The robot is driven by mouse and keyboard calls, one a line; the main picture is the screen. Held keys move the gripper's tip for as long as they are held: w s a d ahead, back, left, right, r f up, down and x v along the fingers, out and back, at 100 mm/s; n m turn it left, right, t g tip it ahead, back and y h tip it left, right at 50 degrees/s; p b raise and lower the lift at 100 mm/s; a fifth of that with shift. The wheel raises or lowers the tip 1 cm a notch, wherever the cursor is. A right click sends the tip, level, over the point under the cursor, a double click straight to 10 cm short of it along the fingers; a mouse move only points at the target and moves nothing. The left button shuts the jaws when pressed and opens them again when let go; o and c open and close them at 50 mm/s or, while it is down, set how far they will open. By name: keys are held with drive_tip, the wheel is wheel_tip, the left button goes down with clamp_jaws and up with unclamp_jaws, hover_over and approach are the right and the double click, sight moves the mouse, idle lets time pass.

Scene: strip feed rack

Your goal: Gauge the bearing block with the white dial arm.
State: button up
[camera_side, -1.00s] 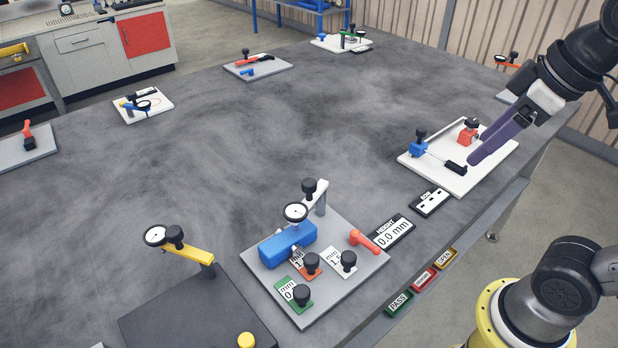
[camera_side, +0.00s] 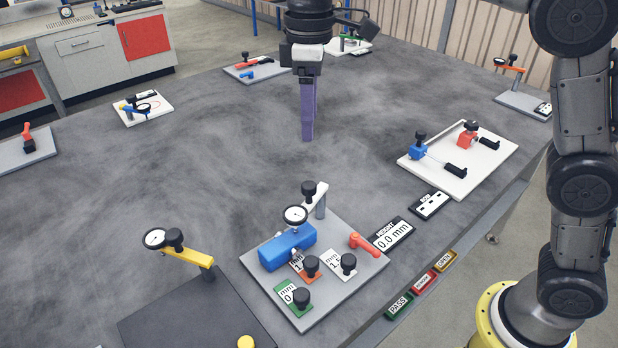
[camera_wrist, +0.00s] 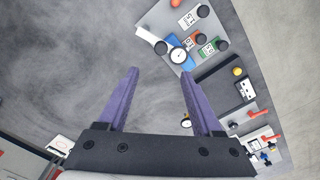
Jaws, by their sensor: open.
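The white dial arm (camera_side: 318,194) stands on a post on a grey plate, with a black knob and a round white dial (camera_side: 295,215). The dial is directly over the blue bearing block (camera_side: 287,248); whether its tip touches the block is hidden. In the wrist view, the arm (camera_wrist: 148,36) and dial (camera_wrist: 178,56) are just beyond my fingertips, and the blue block shows only partly. My gripper (camera_side: 307,138) is open and empty, its purple fingers pointing down above the table behind the plate. The wrist view shows both fingers (camera_wrist: 160,73) spread apart.
A height display (camera_side: 392,236) reads 0.0 mm. A yellow dial arm (camera_side: 188,256) stands left. A white tray (camera_side: 485,175) lies right. Mid-table is clear.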

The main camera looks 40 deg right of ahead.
sight(309, 184)
wheel_tip(309, 184, down, 14)
drive_tip(key=shift+a+r, duration=0.1)
drive_tip(key=shift+r, duration=0.05)
idle(0.4)
clamp_jaws()
idle(1.4)
